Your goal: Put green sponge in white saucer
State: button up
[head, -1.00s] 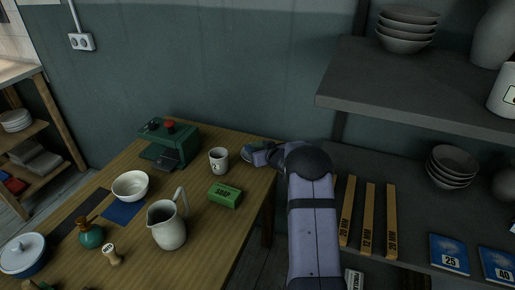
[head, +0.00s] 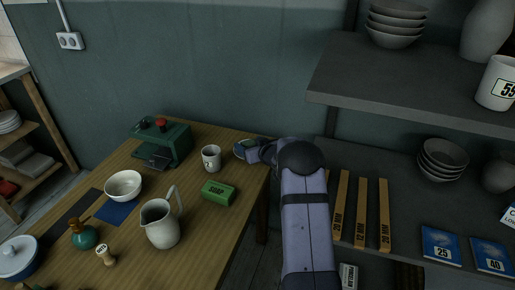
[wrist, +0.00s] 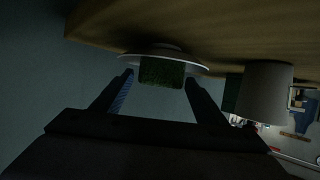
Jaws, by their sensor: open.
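In the wrist view, which is upside down, a dark green sponge (wrist: 162,73) sits on the white saucer (wrist: 194,61). The saucer is on the wooden table near its edge. My gripper (wrist: 157,79) is open, with one finger on each side of the sponge in the picture. The fingers seem apart from the sponge; how deep they reach around it I cannot tell. In the head view my gripper (head: 246,149) is at the table's far right corner, where it and the arm largely hide the sponge and saucer.
A white mug (head: 211,158) stands close beside my gripper. A green soap block (head: 218,193), a pitcher (head: 162,224), a white bowl (head: 123,185) and a green machine (head: 163,143) are on the table (head: 190,233). Shelves (head: 405,117) with bowls stand at right.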

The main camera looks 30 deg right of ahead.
jog(key=v, duration=1.1)
jog(key=shift+s+r, duration=0.15)
jog(key=shift+s, duration=0.25)
jog(key=shift+s+a+g, duration=0.15)
jog(key=shift+a+g, duration=0.1)
jog(key=shift+g, duration=0.05)
jog(key=s+a+f+g, duration=0.1)
jog(key=s+a+g, duration=0.3)
jog(key=s, duration=0.7)
jog(key=s+a+f+g, duration=0.2)
jog(key=s+a+g, duration=0.2)
jog(key=s+a, duration=0.5)
jog(key=s+a+f+g, duration=0.2)
jog(key=s+a+g, duration=0.3)
jog(key=s, duration=0.9)
jog(key=shift+s+a+f, duration=0.15)
jog(key=shift+s+a, duration=0.25)
jog(key=shift+a, duration=0.75)
notch_tip(320, 180, up, 16)
jog(key=p, duration=1.5)
